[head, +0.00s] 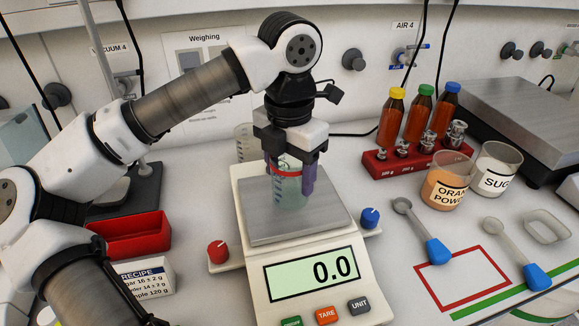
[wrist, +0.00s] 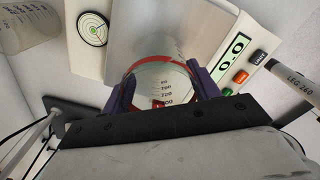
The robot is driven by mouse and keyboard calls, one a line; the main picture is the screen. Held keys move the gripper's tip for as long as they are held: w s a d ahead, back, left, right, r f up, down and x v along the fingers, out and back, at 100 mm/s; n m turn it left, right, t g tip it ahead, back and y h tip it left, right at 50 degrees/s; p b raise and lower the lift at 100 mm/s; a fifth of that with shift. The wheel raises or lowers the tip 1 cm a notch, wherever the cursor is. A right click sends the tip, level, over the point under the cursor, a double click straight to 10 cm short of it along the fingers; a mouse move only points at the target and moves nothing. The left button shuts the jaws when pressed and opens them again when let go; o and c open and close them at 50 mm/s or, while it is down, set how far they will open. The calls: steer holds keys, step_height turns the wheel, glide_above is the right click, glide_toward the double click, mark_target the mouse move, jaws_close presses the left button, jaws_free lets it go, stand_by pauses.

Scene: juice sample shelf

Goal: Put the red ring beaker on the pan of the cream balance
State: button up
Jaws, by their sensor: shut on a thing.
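The red ring beaker (head: 289,186) is a clear beaker with a red band near its top. My gripper (head: 290,178) is shut on it, with one purple finger on each side. The beaker is upright over the metal pan (head: 265,223) of the cream balance (head: 244,268); I cannot tell whether its base touches the pan. The balance display (head: 312,273) reads 0.0. In the wrist view the beaker (wrist: 160,82) sits between the fingers, its red band and printed marks showing, and the display (wrist: 232,50) lies to the right.
Another beaker (head: 243,140) stands behind the balance. A red knob (head: 218,251) and a blue knob (head: 370,217) flank it. To the right are a red weight rack (head: 378,163), an orange powder beaker (head: 445,186), a sugar beaker (head: 494,168) and blue-handled scoops (head: 437,250). A red tray (head: 133,238) is at left.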

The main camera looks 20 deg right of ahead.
steer(key=shift+f+b, duration=0.25)
steer(key=shift+b, duration=0.05)
steer(key=o, duration=1)
steer(key=shift+r, duration=0.1)
step_height(320, 180, up, 12)
steer(key=shift+r, duration=0.2)
